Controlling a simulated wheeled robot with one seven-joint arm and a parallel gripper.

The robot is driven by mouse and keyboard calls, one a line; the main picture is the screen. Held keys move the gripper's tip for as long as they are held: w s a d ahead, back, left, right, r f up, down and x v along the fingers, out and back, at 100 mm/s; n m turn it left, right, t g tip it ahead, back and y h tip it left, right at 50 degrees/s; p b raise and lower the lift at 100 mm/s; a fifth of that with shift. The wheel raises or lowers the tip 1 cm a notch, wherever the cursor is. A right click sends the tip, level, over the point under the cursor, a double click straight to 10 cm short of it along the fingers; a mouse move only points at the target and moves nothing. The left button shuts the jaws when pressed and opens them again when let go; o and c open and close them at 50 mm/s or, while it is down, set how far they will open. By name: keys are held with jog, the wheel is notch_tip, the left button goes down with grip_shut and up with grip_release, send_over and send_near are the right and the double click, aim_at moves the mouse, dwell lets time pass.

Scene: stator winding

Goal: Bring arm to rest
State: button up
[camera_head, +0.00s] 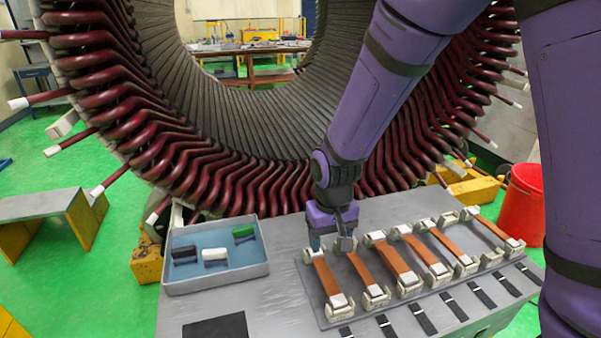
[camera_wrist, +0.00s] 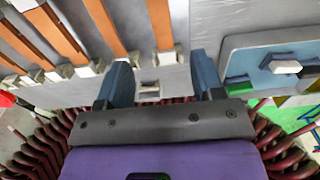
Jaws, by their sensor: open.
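My purple arm reaches down over the grey worktable (camera_head: 235,305). A grey plate and a small pale holder show beyond the fingers. How far the fingertips are above the surface is hard to tell.
A rack (camera_head: 320,305) holds several orange copper strips in pale clamps. The large stator (camera_head: 270,185) with dark red coils stands behind the table. A red bucket (camera_head: 524,205) is at right.

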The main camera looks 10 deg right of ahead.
jog(key=s+d+r+m+t+y, duration=0.1)
jog(key=s+d+r, duration=0.1)
jog(key=d+r, duration=0.45)
jog(key=s+d+r+t, duration=0.1)
jog(key=s+d+r, duration=0.15)
jog(key=r, duration=0.75)
jog(key=s+d+r+m+t+h, duration=0.1)
jog(key=s+d+r+t, duration=0.2)
jog(key=s+d+r, duration=0.6)
jog(key=s+d, duration=0.1)
jog(key=s, duration=0.3)
jog(key=shift+r, duration=0.3)
